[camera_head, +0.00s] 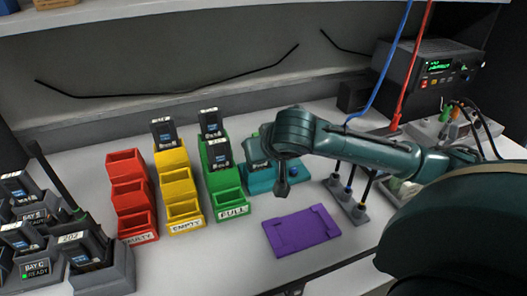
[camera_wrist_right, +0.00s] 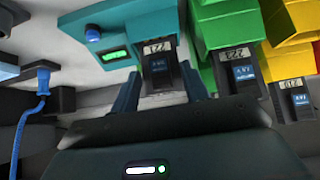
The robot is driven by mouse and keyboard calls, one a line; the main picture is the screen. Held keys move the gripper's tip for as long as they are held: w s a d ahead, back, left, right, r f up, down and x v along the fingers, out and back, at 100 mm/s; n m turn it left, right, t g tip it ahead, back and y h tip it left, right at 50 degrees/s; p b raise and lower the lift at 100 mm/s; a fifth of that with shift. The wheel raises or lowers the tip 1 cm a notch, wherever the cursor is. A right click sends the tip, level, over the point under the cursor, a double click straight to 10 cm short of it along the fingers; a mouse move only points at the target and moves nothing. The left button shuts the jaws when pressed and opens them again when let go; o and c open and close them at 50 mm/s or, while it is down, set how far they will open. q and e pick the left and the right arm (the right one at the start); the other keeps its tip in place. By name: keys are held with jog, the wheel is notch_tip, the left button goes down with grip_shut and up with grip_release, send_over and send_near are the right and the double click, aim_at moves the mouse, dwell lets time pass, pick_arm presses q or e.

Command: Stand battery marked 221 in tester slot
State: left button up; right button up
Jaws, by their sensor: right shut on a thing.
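The battery marked 221 (camera_wrist_right: 157,66) is between the fingers of my right gripper (camera_wrist_right: 160,88) in the right wrist view, with its label facing the camera. My right gripper is shut on it. The teal tester (camera_wrist_right: 105,28) is right against the battery, with a lit green display and a blue knob. I cannot tell whether the battery is fully seated in the slot. In the head view the tester (camera_head: 262,185) is partly hidden behind my right wrist, and my right gripper (camera_head: 282,188) points down there. My left gripper is not in view.
Red (camera_head: 130,192), yellow (camera_head: 180,186) and green (camera_head: 226,182) stepped bins stand left of the tester; yellow and green hold batteries. A purple tray (camera_head: 301,231) lies in front. Charging bays (camera_head: 100,270) with batteries are at left. Cable stands (camera_head: 345,200) are right of the tester.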

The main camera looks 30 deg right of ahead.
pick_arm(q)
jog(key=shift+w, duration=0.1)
pick_arm(e)
jog(key=shift+s+a+f, duration=0.1)
jog(key=shift+s+f, duration=0.05)
jog(key=shift+f, duration=0.15)
jog(key=o, duration=1.3)
jog(key=shift+r, duration=0.1)
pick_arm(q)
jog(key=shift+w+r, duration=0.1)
